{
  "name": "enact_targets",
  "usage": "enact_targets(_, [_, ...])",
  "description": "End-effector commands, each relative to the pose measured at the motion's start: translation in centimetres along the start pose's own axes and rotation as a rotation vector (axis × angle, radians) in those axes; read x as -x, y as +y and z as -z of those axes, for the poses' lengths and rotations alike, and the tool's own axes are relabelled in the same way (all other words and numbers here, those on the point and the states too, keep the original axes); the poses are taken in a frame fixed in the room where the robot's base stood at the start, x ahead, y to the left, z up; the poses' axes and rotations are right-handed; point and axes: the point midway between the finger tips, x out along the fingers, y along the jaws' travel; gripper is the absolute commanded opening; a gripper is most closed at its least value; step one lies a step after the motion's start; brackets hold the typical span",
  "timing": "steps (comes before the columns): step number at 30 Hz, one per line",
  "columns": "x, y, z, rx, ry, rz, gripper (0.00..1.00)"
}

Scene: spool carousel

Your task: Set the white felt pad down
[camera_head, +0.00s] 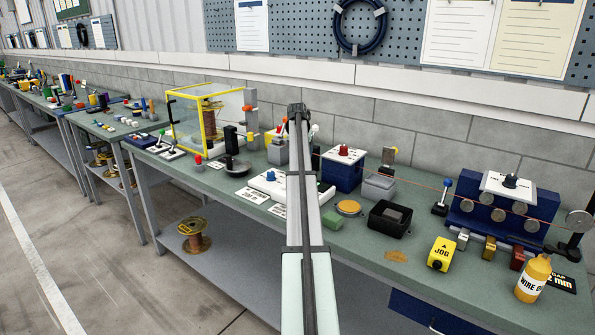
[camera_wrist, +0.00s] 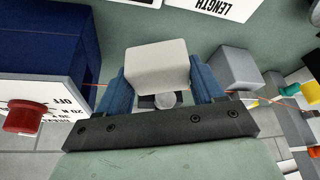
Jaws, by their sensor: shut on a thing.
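The white felt pad (camera_wrist: 158,62) is a pale block in the wrist view. My gripper (camera_wrist: 160,78) is shut on it, with one blue finger at each side. The bench top shows beyond the pad, but I cannot tell how high the pad is above it. In the head view my arm stands in front of the bench, and I cannot make out the fingers or the pad there.
A blue box with a red knob (camera_head: 342,172) stands beside my arm; it also shows in the wrist view (camera_wrist: 45,45). A thin wire runs across the bench.

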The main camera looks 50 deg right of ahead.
Motion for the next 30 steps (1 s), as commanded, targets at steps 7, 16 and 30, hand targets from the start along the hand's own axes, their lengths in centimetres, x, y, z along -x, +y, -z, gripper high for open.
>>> enact_targets(7, [-1.1, 1.8, 0.9, -0.017, 0.0, -0.007, 0.43])
enact_targets(16, [-5.1, 1.8, -0.9, -0.016, -0.001, -0.007, 0.43])
enact_targets(30, [-9.4, 1.8, -2.7, -0.016, -0.001, -0.007, 0.43])
